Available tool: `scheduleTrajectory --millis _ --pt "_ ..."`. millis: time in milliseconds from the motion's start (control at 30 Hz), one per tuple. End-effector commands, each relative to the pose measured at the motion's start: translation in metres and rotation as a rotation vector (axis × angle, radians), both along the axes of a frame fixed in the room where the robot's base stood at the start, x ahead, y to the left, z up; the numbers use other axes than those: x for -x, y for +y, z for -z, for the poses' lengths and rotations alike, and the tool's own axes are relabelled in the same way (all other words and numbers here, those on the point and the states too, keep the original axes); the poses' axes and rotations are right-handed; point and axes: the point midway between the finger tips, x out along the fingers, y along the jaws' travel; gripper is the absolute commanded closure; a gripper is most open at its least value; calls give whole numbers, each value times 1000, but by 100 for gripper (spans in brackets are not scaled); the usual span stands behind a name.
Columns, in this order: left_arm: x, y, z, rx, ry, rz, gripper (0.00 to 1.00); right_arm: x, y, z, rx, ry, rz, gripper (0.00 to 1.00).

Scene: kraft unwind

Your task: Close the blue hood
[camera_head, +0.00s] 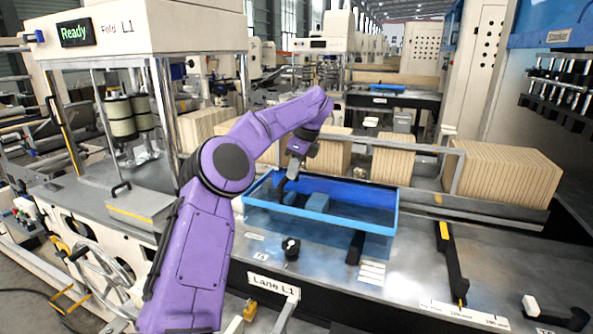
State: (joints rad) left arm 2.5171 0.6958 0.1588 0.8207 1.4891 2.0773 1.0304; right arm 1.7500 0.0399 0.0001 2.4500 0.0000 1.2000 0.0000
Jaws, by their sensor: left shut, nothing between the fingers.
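A blue-framed, see-through piece (393,213), which looks like the blue hood, sits on the grey machine deck in the middle. Its rim is bright blue and its front panel is tinted. I cannot tell how far it is open. Blue blocks (317,203) show within its outline. My purple left arm comes up from the bottom and bends over to the hood's back left. My left gripper (281,191) points down inside the rim's outline, shut and empty. I cannot tell if it touches the hood. My right gripper is out of view.
Stacks of brown board (503,175) stand behind a metal rail (455,170). A black knob (291,247) and a "Lane L1" sign (273,286) are in front. A cabinet reading "Ready" (75,33) stands left. A blue "Stacker" panel (550,38) is upper right.

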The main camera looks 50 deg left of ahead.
Motion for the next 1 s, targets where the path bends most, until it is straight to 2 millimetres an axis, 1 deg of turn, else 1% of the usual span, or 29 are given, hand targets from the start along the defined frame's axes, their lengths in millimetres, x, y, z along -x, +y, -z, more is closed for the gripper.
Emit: scheduleTrajectory --millis 33,333,467,567,700,800,900,1000 --pt "0 0 4 7 7 0 100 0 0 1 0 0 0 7" --pt "0 -1 5 7 7 0 100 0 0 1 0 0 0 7" --pt "-1 -3 -2 5 7 0 100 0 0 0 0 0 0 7" --pt "-4 -7 -21 0 2 -1 100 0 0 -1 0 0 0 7" --pt "-9 -17 -59 -1 -1 -1 100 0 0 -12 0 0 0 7" --pt "-12 -23 -82 -1 0 0 100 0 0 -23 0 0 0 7" --pt "-14 -27 -97 -1 0 2 100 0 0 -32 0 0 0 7" --pt "-14 -29 -102 0 0 2 100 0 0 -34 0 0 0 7"
